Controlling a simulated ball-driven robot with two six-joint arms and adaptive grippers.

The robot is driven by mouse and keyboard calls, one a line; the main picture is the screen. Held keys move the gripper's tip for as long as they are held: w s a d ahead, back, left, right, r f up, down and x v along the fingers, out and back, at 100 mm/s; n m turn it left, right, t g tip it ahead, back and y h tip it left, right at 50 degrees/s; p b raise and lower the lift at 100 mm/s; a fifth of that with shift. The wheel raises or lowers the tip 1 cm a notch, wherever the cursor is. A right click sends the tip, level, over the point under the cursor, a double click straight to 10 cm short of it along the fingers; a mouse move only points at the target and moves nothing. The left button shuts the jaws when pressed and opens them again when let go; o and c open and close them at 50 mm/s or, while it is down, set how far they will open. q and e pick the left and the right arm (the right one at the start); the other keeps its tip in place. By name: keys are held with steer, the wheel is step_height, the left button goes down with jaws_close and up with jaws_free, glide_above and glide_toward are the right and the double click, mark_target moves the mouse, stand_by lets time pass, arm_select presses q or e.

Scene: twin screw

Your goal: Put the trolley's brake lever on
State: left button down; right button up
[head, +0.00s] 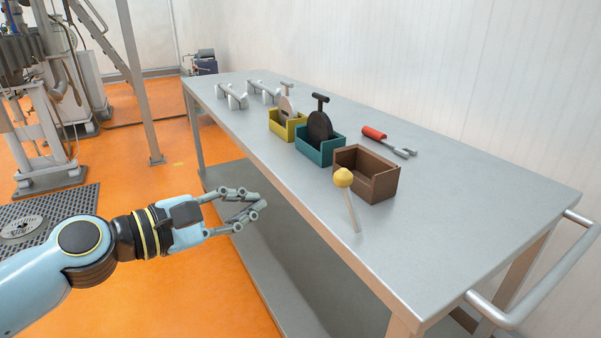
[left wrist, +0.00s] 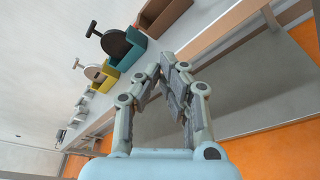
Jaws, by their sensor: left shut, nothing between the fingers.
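The trolley (head: 440,210) has a long grey metal top, and a tubular handle (head: 540,270) at its near right end. A thin pale rod with a yellow knob (head: 343,178) is on the top near the front edge, before the brown box. I cannot tell whether this is the brake lever, or whether it stands or lies. No other clear brake lever shows. My left gripper (head: 258,207) is beside the trolley's front edge, left of the knob and apart from it. Its fingers are shut and empty, with the tips together in the left wrist view (left wrist: 164,70). My right gripper is not visible.
On the top are a brown box (head: 362,180), a teal box (head: 320,155) with a black-handled disc, a yellow box (head: 287,130) with a grey disc, a red-handled tool (head: 385,140) and grey handle-like parts (head: 232,97). A lower shelf (head: 285,270) lies below. The top's right part is bare.

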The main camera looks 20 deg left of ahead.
mark_target(350, 202)
arm_select(q)
steer(key=shift+f, duration=0.1)
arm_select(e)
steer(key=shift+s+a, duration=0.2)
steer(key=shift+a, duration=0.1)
arm_select(q)
steer(key=shift+w, duration=0.1)
steer(key=w+d+p, duration=0.2)
steer(key=w+d, duration=0.5)
steer(key=w, duration=0.1)
steer(key=shift+w+d+r, duration=0.25)
steer(key=shift+d+r, duration=0.1)
steer(key=shift+d, duration=0.05)
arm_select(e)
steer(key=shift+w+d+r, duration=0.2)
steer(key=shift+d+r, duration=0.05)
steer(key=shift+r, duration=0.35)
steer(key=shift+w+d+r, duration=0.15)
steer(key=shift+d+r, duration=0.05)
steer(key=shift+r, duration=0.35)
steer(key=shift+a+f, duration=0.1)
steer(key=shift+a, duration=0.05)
